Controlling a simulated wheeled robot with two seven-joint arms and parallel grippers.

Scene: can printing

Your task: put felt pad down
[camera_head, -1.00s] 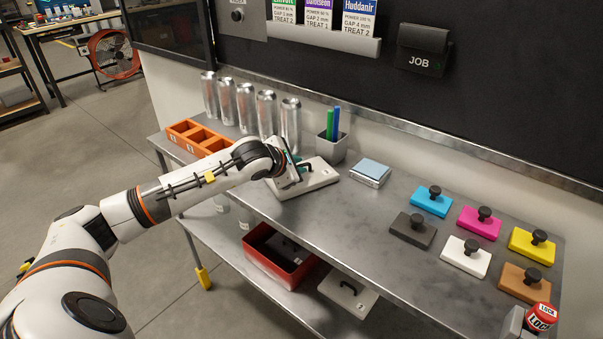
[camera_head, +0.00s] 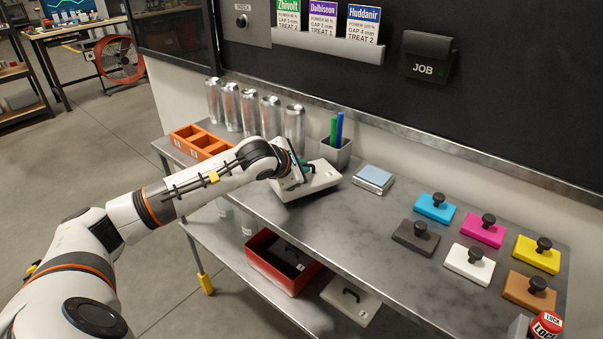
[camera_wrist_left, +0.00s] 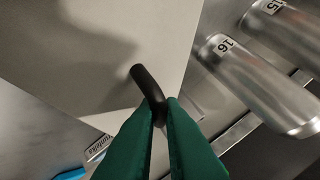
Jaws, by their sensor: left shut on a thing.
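The felt pad (camera_head: 318,181) is a pale, flat rectangular plate with a black handle. It is at the back left part of the metal table, in front of the cans. My left gripper (camera_head: 302,166) is shut on its handle. In the left wrist view the green fingers (camera_wrist_left: 160,112) pinch the black handle (camera_wrist_left: 148,88), with the pale plate of the pad (camera_wrist_left: 135,35) below it. Whether the pad touches the table or is slightly above it I cannot tell. My right gripper is not in view.
Silver cans (camera_head: 294,128) stand behind the pad, with an orange divided tray (camera_head: 197,142) to the left. A pen cup (camera_head: 336,152) and a blue-topped block (camera_head: 373,179) are to the right. Colored handled pads (camera_head: 482,230) fill the right end. The table's middle is clear.

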